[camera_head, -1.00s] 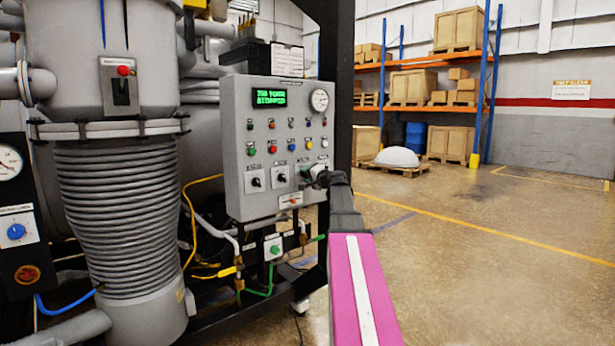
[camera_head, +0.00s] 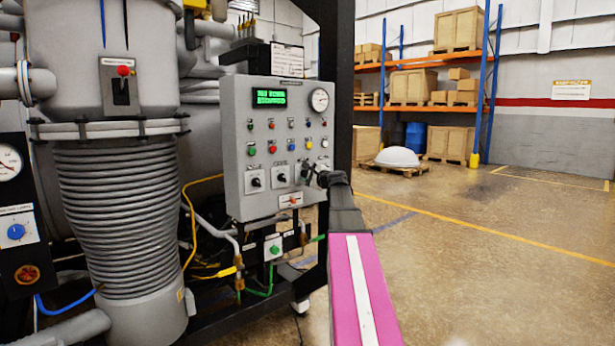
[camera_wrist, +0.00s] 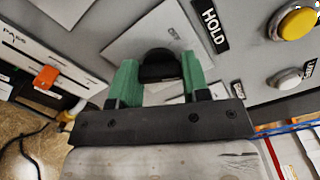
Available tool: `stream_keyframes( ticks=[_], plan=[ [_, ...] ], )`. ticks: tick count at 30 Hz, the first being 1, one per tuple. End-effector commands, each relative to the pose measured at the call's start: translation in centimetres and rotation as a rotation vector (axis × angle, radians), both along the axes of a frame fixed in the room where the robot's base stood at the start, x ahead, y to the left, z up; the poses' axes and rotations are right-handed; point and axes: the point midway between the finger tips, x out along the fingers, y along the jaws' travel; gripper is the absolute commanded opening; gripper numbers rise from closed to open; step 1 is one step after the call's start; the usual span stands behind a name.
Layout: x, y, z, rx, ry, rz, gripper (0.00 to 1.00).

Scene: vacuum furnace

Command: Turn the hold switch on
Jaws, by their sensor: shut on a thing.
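The grey control panel (camera_head: 235,150) stands left of my arm in the head view. The hold switch (camera_wrist: 158,66) is a black rotary knob on a light plate, beside a black "HOLD" label (camera_wrist: 209,26) in the wrist view. My gripper (camera_wrist: 156,78) has a green finger on each side of the knob and is shut on it. In the head view my gripper (camera_head: 314,178) is at the rightmost switch of the lower row and partly hides it. The knob's exact setting cannot be read.
Two other rotary switches (camera_head: 257,181) sit to the left on the panel. A yellow button (camera_wrist: 298,23) and a white button (camera_wrist: 285,79) are near the gripper. Open floor (camera_head: 470,240) lies to the right.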

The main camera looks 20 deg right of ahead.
Motion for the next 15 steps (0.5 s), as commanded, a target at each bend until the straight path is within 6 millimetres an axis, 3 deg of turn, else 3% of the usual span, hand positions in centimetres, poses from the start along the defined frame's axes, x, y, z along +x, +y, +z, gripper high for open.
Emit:
stream_keyframes(
  ticks=[15],
  plan=[
    [-0.05, 0.00, -0.09, 0.086, 0.033, 0.001, 0.19]
  ],
)
